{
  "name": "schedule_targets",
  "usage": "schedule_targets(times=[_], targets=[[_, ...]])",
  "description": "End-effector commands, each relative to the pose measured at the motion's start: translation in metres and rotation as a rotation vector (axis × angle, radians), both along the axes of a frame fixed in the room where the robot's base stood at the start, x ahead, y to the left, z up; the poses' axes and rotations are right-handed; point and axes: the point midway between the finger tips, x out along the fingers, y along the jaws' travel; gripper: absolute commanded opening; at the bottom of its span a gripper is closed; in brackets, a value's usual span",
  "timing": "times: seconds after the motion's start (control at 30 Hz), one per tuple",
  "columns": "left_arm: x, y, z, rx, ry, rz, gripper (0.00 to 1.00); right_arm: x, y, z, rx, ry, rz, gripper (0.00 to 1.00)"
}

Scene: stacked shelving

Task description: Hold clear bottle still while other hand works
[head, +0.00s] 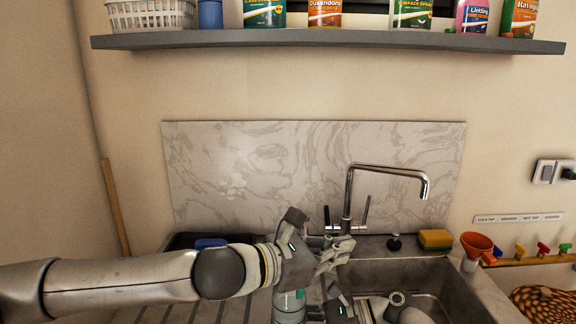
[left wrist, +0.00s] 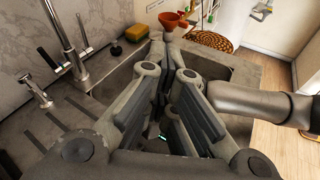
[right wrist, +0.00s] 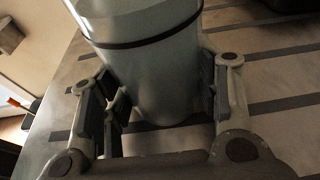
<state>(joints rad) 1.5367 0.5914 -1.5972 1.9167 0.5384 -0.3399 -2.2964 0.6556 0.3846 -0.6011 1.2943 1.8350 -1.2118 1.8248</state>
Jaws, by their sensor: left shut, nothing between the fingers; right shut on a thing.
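The clear bottle (head: 289,306) stands on the ribbed drainboard left of the sink in the head view, its upper part hidden behind my left gripper. In the right wrist view the bottle (right wrist: 155,70) is a pale, translucent cylinder with a dark band. My right gripper (right wrist: 160,95) has one finger on each side of it and is shut on it. My left gripper (head: 338,252) is shut and empty, above and right of the bottle, in front of the tap. In the left wrist view its fingers (left wrist: 172,60) come together over the sink with nothing between them.
The steel sink (head: 440,275) lies right of the bottle, with a tall tap (head: 349,195) behind. A yellow-green sponge (head: 435,239) and an orange funnel (head: 477,245) are at the sink's back right. A grey shelf (head: 330,40) with several packages hangs above.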

Motion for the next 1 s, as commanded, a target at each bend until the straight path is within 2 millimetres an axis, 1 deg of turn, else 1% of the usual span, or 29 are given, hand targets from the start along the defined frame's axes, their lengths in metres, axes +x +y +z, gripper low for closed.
schedule_targets(times=[0.03,0.27,0.83,1.0], targets=[[0.002,0.004,-0.026,0.029,0.035,0.014,0.00,-0.004,0.003,-0.003,0.001,0.004,0.014,0.42],[-0.005,0.007,-0.025,0.032,0.031,-0.074,0.00,-0.005,0.003,-0.003,0.002,0.004,0.014,0.42],[-0.035,0.013,-0.025,0.035,0.020,-0.428,0.00,-0.005,0.004,-0.003,0.003,0.004,0.016,0.42],[-0.041,0.014,-0.026,0.038,0.023,-0.488,0.00,-0.005,0.004,-0.002,0.003,0.004,0.017,0.42]])
